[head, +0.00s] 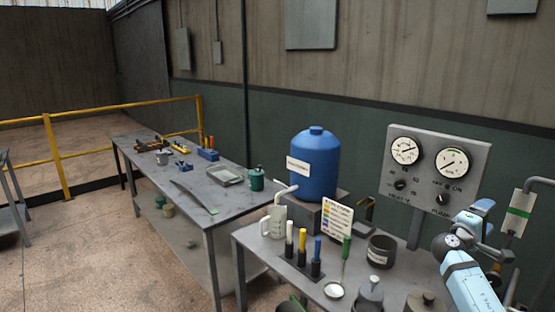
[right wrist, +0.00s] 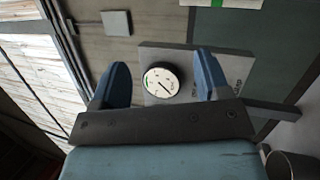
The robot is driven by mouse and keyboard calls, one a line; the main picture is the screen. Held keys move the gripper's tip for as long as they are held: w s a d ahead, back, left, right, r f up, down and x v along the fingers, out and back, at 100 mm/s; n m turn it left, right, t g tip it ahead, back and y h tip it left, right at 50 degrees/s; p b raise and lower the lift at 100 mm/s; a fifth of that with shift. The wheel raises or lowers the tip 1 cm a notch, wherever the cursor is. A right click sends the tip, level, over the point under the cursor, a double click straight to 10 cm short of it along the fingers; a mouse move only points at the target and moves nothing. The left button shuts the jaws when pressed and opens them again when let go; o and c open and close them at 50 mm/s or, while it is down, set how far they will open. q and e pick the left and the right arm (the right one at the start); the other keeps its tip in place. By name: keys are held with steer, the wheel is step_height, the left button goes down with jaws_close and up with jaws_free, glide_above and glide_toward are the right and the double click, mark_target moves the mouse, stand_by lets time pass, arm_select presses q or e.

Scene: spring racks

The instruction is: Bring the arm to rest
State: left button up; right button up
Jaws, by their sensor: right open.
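My right arm (head: 470,283) rises from the lower right corner of the head view, with blue-tipped fingers near its upper end. My right gripper (right wrist: 162,80) is open, with a clear gap between its two blue fingers in the right wrist view. Nothing is held between them. A round white gauge (right wrist: 162,79) on a grey panel shows behind that gap. My left gripper is in neither view.
A longer workbench (head: 188,192) and yellow railing (head: 110,107) stand left; floor is open there.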

steer(key=w+a+f+m+t+y, duration=0.45)
steer(key=w+a+t+y, duration=0.55)
steer(key=y, duration=0.7)
steer(key=s+a+f+n+g+y, duration=0.1)
steer(key=s+a+f+g, duration=0.1)
steer(key=s+a+f, duration=0.4)
steer(key=s+a+f+n+g+y, duration=0.15)
steer(key=s+f, duration=0.25)
steer(key=f, duration=0.4)
steer(key=s+a+f+g, duration=0.2)
steer(key=s+a+f, duration=0.7)
steer(key=s, duration=0.4)
steer(key=s+a+f+g+y, duration=0.1)
steer(key=s+a+f, duration=0.3)
steer(key=s, duration=0.9)
steer(key=s+a+f+m+g+y, duration=0.1)
steer(key=s+a+f, duration=0.3)
steer(key=s, duration=1)
steer(key=shift+a+g, duration=0.35)
steer(key=shift+a, duration=0.2)
steer(key=shift+f+y, duration=0.1)
steer(key=shift+y, duration=0.15)
